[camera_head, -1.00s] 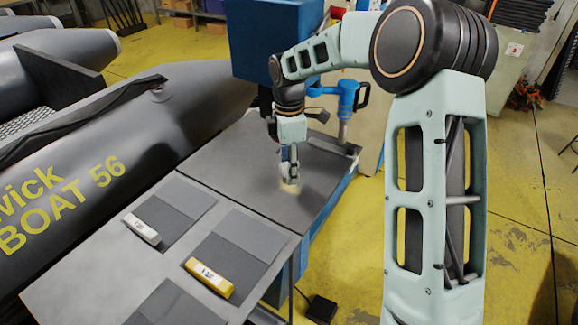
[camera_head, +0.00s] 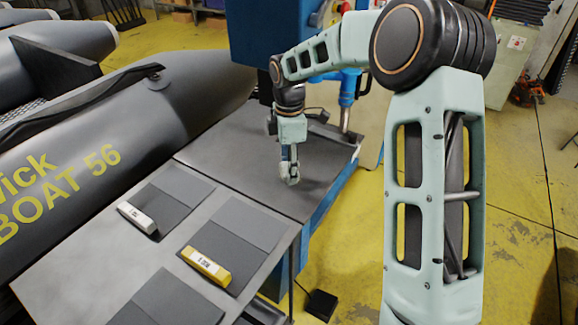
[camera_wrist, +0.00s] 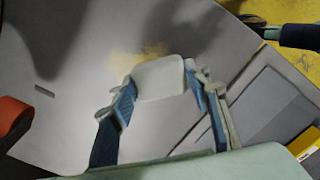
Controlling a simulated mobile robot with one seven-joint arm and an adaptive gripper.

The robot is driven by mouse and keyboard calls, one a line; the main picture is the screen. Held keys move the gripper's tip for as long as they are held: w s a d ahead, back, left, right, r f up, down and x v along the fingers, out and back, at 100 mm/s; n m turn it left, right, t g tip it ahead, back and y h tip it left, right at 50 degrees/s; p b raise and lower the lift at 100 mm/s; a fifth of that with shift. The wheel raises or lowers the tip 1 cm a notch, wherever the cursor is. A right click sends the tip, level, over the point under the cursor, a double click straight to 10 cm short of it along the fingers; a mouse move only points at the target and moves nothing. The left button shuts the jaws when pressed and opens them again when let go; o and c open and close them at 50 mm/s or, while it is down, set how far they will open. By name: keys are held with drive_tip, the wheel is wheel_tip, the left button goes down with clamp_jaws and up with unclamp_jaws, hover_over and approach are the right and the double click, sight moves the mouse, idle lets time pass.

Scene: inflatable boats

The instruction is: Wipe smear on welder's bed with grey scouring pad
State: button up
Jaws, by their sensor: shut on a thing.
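The welder's bed (camera_head: 235,150) is a flat dark grey plate at the machine's front, and it fills much of the wrist view (camera_wrist: 70,100). My gripper (camera_head: 289,172) is above the bed's right part, pointing down. In the wrist view my gripper (camera_wrist: 162,98) is shut on a pale, rounded pad, the scouring pad (camera_wrist: 160,78). The pad is at the bed's surface; I cannot tell whether it presses on it. A faint yellowish smear (camera_wrist: 124,64) shows beside and beyond the pad in the wrist view. Part of it may be under the pad.
A grey table with dark mats adjoins the bed's front, holding a white block (camera_head: 137,217) and a yellow block (camera_head: 207,266). A grey inflatable boat (camera_head: 120,120) lies along the left. The blue welder body (camera_head: 265,35) stands behind. An orange part (camera_wrist: 12,115) shows at the wrist view's left edge.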

sight(299, 163)
drive_tip(key=shift+f+b, duration=0.55)
drive_tip(key=shift+f, duration=0.5)
drive_tip(key=shift+w+d+r+p, duration=0.1)
drive_tip(key=shift+w+d+p, duration=0.3)
drive_tip(key=shift+w+p, duration=0.15)
drive_tip(key=shift+w+d+r+p, duration=0.1)
drive_tip(key=shift+w+d+p, duration=0.3)
drive_tip(key=shift+w, duration=0.25)
drive_tip(key=shift+w+d+f+p, duration=0.1)
drive_tip(key=shift+w+d+p, duration=0.55)
drive_tip(key=shift+w, duration=0.35)
drive_tip(key=shift+w+d+f+p, duration=0.1)
drive_tip(key=shift+w+d+p, duration=0.3)
drive_tip(key=shift+w+d, duration=0.45)
drive_tip(key=shift+w+a, duration=0.1)
drive_tip(key=shift+a, duration=0.05)
